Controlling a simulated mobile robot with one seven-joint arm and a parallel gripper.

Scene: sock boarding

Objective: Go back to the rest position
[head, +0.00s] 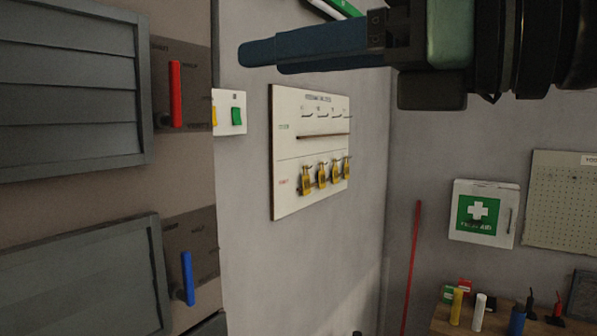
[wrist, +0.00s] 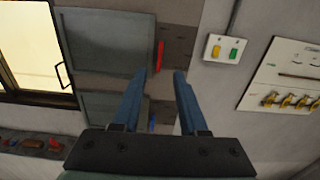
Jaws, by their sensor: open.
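My gripper (head: 258,52) is at the top of the head view, held level and pointing left. Its blue fingers also show in the wrist view (wrist: 160,76), with a clear gap between them. They are open and hold nothing. In the wrist view the fingers point toward a louvred grey panel front with a red handle (wrist: 159,56). No mark for a rest position shows.
The red handle (head: 176,94) and blue handle (head: 188,278) stick out at left. A white board (head: 310,150) with yellow padlocks hangs on the wall. A first aid box (head: 484,212) and a wooden bench (head: 442,322) with small items stand at right. The middle is free.

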